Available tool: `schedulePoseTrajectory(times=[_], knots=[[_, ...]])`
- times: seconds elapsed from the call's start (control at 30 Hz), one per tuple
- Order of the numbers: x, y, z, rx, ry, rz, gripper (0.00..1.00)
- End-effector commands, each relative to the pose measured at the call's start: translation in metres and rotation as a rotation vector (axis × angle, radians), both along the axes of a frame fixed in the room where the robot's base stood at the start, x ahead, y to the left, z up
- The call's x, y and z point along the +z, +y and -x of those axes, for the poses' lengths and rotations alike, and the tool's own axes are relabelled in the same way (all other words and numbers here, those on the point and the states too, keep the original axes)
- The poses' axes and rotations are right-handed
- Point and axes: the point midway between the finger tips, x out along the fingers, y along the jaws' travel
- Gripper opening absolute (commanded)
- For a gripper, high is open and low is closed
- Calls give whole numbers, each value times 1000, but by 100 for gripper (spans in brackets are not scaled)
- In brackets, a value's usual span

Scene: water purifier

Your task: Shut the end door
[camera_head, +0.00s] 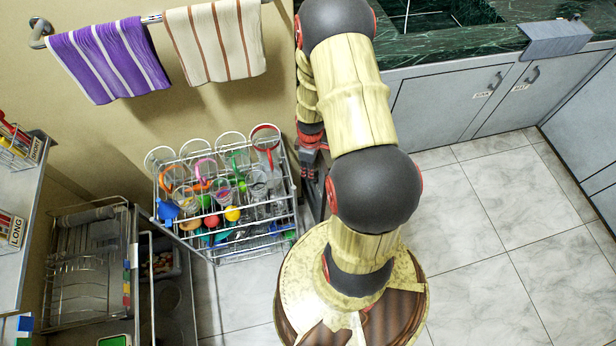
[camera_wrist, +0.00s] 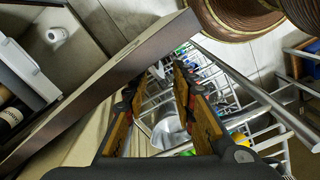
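Two grey cabinet doors under the green counter show in the head view, a left one (camera_head: 447,103) and a right one (camera_head: 540,92). Each has a handle and a small label too small to read surely, so I cannot tell which is the end door. Both look flush with the cabinet. In the wrist view a long panel with a dark brown face (camera_wrist: 100,98) runs diagonally beside my gripper; I cannot tell whether it is a door. My gripper (camera_wrist: 158,76) is open, its two wood-coloured fingers apart with nothing seen held.
A wire rack (camera_head: 228,215) of cups and glasses stands left of my arm. Another rack (camera_head: 88,265) is at lower left. A purple towel (camera_head: 108,60) and a striped towel (camera_head: 215,42) hang on a rail. The tiled floor (camera_head: 490,240) at right is clear.

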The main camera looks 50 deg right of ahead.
Motion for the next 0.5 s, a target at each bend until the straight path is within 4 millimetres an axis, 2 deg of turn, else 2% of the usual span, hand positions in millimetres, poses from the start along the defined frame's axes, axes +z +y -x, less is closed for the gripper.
schedulePoseTrajectory(times=[0.03, 0.23, 0.37, 0.5], knots=[[-11, 1, 0, 0, 1, 0, 26], [-43, 1, 1, 0, 2, -1, 26], [-54, 1, 0, 0, 0, 0, 26], [-55, 1, 0, 0, 0, 0, 26]])
